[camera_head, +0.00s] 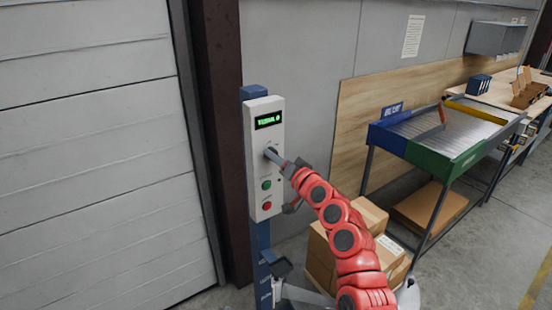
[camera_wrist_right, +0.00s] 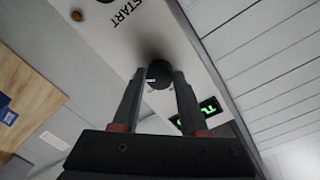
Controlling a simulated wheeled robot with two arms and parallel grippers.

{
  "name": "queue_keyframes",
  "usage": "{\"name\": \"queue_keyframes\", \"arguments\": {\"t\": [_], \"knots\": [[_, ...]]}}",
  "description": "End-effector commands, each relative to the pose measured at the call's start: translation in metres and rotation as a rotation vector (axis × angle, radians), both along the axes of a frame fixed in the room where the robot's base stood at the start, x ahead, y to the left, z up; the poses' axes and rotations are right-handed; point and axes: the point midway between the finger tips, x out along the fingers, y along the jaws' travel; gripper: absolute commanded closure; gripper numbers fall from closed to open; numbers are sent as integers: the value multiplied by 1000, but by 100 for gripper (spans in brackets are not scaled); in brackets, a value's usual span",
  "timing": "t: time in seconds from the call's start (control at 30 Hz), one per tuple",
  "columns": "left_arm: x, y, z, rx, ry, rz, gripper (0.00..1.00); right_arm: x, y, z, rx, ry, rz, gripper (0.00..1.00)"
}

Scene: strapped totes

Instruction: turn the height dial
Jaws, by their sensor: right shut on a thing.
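The height dial (camera_wrist_right: 160,76) is a dark round knob on the face of a white control box (camera_head: 263,190). My right gripper (camera_head: 273,154) reaches the dial from the right in the head view and mostly hides it there. In the right wrist view my right gripper (camera_wrist_right: 158,84) has one finger on each side of the dial and is shut on it. A small white mark shows on the dial. A green lit display (camera_head: 268,120) sits above the dial, its text too small to read surely. My left gripper is not in view.
Below the dial are a green button (camera_head: 266,185) and a red button (camera_head: 267,206). The box stands on a blue post (camera_head: 262,262). Cardboard boxes (camera_head: 322,262) are behind my right arm. A roller table (camera_head: 440,135) stands right; a white shutter door (camera_head: 95,150) is left.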

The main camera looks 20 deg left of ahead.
Motion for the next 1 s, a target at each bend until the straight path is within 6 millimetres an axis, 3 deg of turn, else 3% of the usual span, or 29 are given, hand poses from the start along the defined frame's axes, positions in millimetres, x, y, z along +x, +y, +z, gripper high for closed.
{"name": "queue_keyframes", "arguments": {"t": [0.03,0.17,0.2,0.67,1.0], "knots": [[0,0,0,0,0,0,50,0,0,0,1,0,-1,52],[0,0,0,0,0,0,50,0,0,0,0,0,0,28],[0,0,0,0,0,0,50,0,0,0,0,0,0,27],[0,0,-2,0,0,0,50,-7,-5,-1,0,-1,6,27],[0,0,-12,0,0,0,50,-33,-37,0,4,-2,0,27]]}}
